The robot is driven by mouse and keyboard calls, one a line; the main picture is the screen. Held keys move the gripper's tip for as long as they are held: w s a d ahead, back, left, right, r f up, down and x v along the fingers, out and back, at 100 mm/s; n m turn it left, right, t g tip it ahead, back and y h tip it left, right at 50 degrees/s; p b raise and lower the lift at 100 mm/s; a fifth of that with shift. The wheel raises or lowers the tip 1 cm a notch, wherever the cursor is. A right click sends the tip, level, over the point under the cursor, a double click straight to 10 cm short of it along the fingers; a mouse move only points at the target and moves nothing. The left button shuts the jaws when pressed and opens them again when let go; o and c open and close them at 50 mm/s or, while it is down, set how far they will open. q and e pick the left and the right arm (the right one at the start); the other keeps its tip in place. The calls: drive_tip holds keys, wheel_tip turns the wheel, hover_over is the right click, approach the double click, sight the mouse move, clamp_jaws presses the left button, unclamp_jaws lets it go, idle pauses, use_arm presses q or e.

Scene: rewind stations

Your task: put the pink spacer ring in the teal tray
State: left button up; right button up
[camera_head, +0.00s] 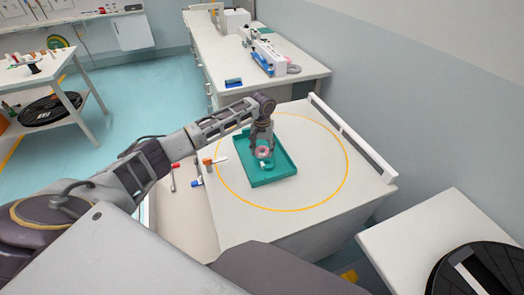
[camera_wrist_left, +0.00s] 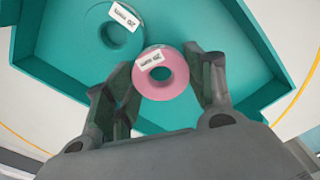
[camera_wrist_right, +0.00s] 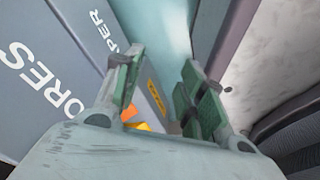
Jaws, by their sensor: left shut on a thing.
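The pink spacer ring (camera_head: 263,152) is in the jaws of my left gripper (camera_head: 262,146), over the teal tray in the head view. In the left wrist view the pink ring (camera_wrist_left: 160,84) sits between the two fingers of my left gripper (camera_wrist_left: 162,78), with a white label on its face. The teal tray (camera_head: 281,172) lies on the white table. A teal ring (camera_wrist_left: 122,34) with a white label lies in the tray, beside the pink one in that view. The gap under the pink ring is hard to judge. My right gripper (camera_wrist_right: 158,68) is open and empty.
An orange circle (camera_head: 347,170) is marked on the table around the tray. A white rail (camera_head: 350,138) runs along its right edge. Red-tipped and blue-tipped tools (camera_head: 196,181) lie left of the tray. A black reel (camera_head: 485,272) lies at the lower right.

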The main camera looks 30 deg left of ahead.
use_arm(q)
drive_tip(key=shift+s+f, duration=0.2)
drive_tip(key=shift+f, duration=0.25)
drive_tip(key=shift+s+f, duration=0.2)
drive_tip(key=shift+f, duration=0.25)
drive_tip(key=shift+c, duration=0.4)
use_arm(e)
drive_tip(key=shift+s+d+f, duration=0.1)
drive_tip(key=shift+d, duration=0.1)
use_arm(q)
drive_tip(key=shift+f, duration=0.15)
drive_tip(key=shift+c, duration=1)
drive_tip(key=shift+o, duration=0.7)
drive_tip(key=shift+f+p, duration=0.2)
drive_tip(key=shift+p, duration=0.15)
drive_tip(key=o, duration=1.3)
drive_tip(key=shift+w, duration=0.1)
drive_tip(key=shift+w+a+f, duration=0.1)
drive_tip(key=shift+a+f, duration=0.05)
use_arm(e)
drive_tip(key=shift+s+d, duration=0.4)
drive_tip(key=shift+s, duration=0.2)
use_arm(q)
drive_tip(key=shift+w+r, duration=0.1)
drive_tip(key=shift+r, duration=0.3)
use_arm(e)
drive_tip(key=shift+w+a+f, duration=0.1)
